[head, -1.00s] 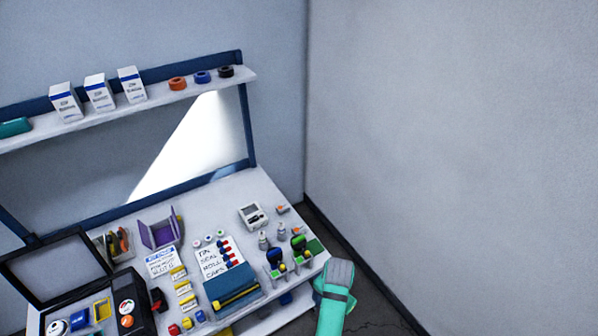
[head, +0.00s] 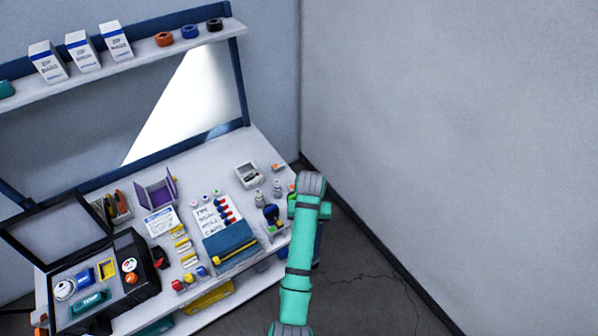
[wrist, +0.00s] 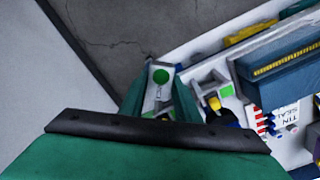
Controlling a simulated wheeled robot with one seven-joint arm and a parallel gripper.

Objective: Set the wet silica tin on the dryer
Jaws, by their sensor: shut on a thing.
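My gripper shows in the wrist view, its two teal fingers (wrist: 160,100) on either side of a pale piece with a round green spot (wrist: 160,76). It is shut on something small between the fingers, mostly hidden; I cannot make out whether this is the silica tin. In the head view my arm covers the bench's right end and hides the gripper. I cannot pick out the dryer for certain; a black box with orange and white-red round parts (head: 130,270) stands at the bench's left.
A blue case (head: 230,243) lies at the bench's front, beside a lettered white sheet (head: 203,218). A purple holder (head: 155,195) is farther left. Floor right of the bench is clear.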

